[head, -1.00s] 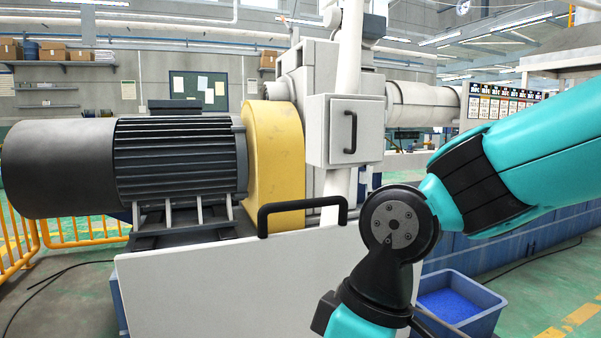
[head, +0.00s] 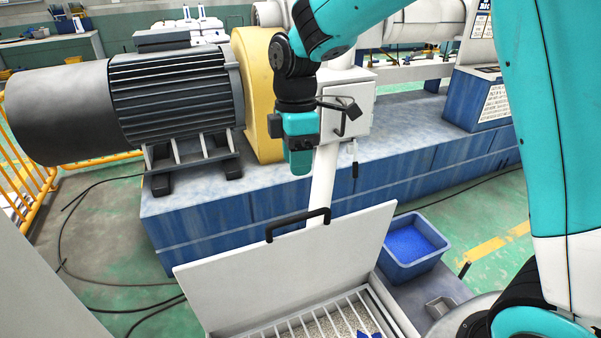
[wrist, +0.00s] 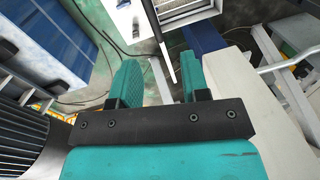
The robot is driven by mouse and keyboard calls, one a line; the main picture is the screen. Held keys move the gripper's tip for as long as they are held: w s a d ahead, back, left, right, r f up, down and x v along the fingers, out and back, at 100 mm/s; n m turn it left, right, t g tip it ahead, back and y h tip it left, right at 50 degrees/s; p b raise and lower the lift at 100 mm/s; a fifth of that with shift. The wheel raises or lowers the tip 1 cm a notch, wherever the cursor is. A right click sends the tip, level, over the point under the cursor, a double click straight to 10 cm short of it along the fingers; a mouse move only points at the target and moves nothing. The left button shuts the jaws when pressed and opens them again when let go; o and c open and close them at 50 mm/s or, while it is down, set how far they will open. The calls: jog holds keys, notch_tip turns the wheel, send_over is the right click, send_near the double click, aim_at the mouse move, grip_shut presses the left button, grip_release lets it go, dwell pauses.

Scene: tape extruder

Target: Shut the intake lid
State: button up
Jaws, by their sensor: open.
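The intake lid (head: 310,265) is a pale flat panel with a black bar handle (head: 298,224) on its top edge. It stands open, tilted up at the back of the intake hopper, whose barred grate (head: 325,320) shows at the bottom of the head view. My gripper (head: 300,168) points down above and behind the lid, in front of the white pipe and box, apart from the handle. In the wrist view its two teal fingers (wrist: 158,82) are spread with nothing between them. The grate also shows at the top of the wrist view (wrist: 182,8).
A dark motor (head: 175,95) with a yellow guard (head: 257,95) stands behind to the left. A white box (head: 348,105) is close to my gripper on the right. A blue bin of pellets (head: 412,248) is right of the lid. Cables lie on the floor.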

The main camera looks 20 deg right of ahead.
notch_tip(320, 180, up, 3)
jog(key=w+n+p, duration=0.1)
jog(key=w+p, duration=0.1)
jog(key=p, duration=0.3)
send_near(301, 215)
jog(key=f, duration=0.6)
jog(key=s+f, duration=0.1)
jog(key=f, duration=0.2)
jog(key=shift+a, duration=0.15)
grip_shut()
